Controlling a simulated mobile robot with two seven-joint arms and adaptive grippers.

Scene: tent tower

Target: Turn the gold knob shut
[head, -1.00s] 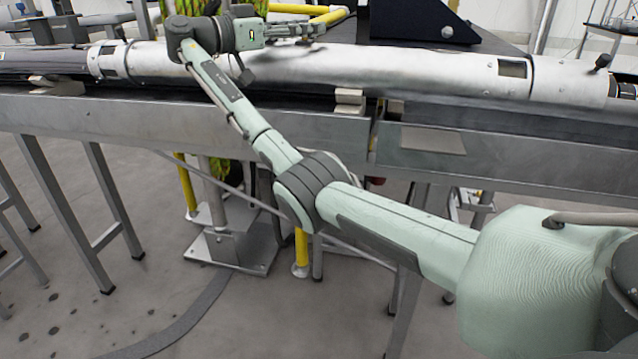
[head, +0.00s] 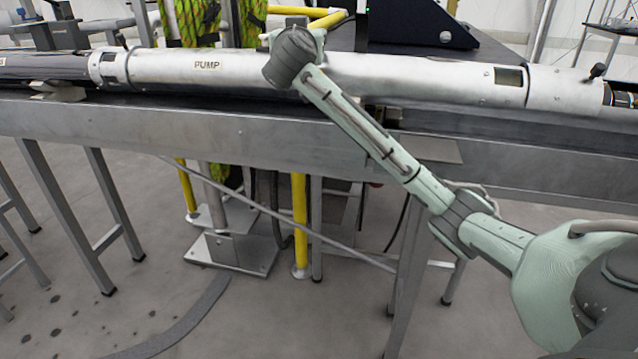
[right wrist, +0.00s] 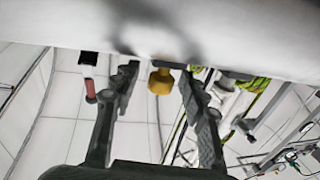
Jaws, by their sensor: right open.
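The gold knob (right wrist: 160,82) hangs below the white pipe in the right wrist view. My right gripper (right wrist: 157,88) is open, with one finger on each side of the knob. A gap shows between the knob and each finger, and I see no contact. In the head view my right arm (head: 360,125) reaches over the rail to the pipe marked PUMP (head: 206,66). Its wrist hides the gripper there, and the knob does not show in that view. My left gripper is not in view.
A red-handled fitting (right wrist: 90,88) hangs left of the fingers in the right wrist view. Yellow-green straps (right wrist: 255,84) lie to the right. The metal rail (head: 200,125) runs along the near side of the pipe. Yellow posts (head: 300,215) stand beneath it.

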